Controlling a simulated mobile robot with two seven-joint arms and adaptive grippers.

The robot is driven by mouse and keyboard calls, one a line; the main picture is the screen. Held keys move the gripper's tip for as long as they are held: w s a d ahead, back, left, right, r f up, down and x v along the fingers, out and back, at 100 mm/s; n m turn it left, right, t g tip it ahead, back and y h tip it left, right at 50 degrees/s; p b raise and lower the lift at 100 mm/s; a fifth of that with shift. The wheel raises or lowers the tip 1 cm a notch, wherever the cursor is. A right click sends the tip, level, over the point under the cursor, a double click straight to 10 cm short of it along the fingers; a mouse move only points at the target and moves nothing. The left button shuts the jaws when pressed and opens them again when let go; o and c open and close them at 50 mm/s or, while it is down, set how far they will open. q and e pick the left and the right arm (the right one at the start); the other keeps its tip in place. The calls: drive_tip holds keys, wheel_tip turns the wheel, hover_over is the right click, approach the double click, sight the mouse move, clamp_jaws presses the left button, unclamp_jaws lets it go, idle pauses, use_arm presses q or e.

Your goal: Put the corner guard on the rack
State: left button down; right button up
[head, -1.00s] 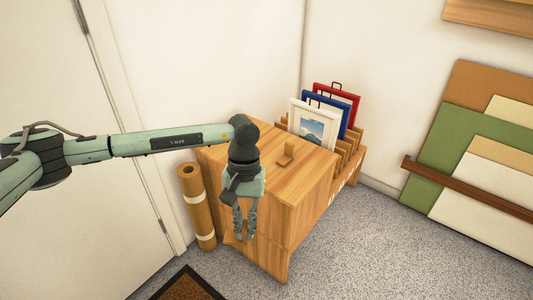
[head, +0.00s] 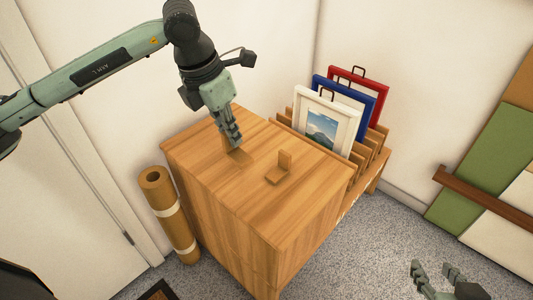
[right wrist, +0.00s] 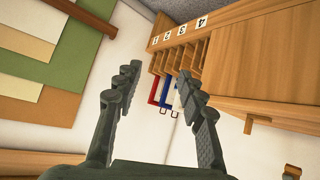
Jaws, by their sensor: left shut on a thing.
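My left gripper (head: 236,143) is shut on a brown, wood-coloured corner guard (head: 240,157), partly hidden by the fingers. It is over the cabinet top in the head view; a brown piece (right wrist: 292,172), probably this guard, shows at the right wrist view's lower edge. A second L-shaped guard (head: 279,172) rests on the cabinet top, also in the right wrist view (right wrist: 258,120). The slotted wooden rack (head: 372,160) stands beside the cabinet; its slots are numbered 1 to 4 in the right wrist view (right wrist: 186,54). My right gripper (head: 435,272) is open and empty, low at right.
The wooden cabinet (head: 215,195) has free room on top. White (head: 338,103), blue (head: 365,100) and red (head: 377,82) frames stand in the rack. A brown roll (head: 167,215) leans left of the cabinet. Boards (head: 470,165) lean at the right wall.

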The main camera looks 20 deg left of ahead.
use_arm(q)
drive_tip(key=shift+w+a+n, duration=0.15)
drive_tip(key=shift+w+n, duration=0.15)
drive_tip(key=shift+w, duration=0.05)
drive_tip(key=w+a+f, duration=0.1)
drive_tip(key=w+f, duration=0.1)
drive_tip(key=w, duration=0.1)
drive_tip(key=w+a+f, duration=0.1)
drive_tip(key=w+f, duration=0.1)
drive_tip(key=w, duration=0.2)
drive_tip(key=w+a+f, duration=0.2)
drive_tip(key=w, duration=0.1)
drive_tip(key=shift+w+a+f, duration=0.1)
drive_tip(key=shift+w+f, duration=0.1)
drive_tip(key=shift+f, duration=0.1)
drive_tip(key=x, duration=0.2)
drive_tip(key=s+x, duration=0.1)
drive_tip(key=shift+w+a+f, duration=0.15)
drive_tip(key=shift+f, duration=0.45)
use_arm(e)
drive_tip(key=shift+w+a+r+t+y, duration=0.2)
drive_tip(key=shift+w+a+r+t, duration=0.1)
drive_tip(key=shift+w+a+r, duration=0.25)
drive_tip(key=shift+w+a+r+t+y, duration=0.25)
drive_tip(key=shift+a+r+t, duration=0.1)
drive_tip(key=shift+r, duration=0.35)
use_arm(q)
drive_tip(key=shift+b, duration=0.3)
use_arm(e)
drive_tip(key=shift+a, duration=0.1)
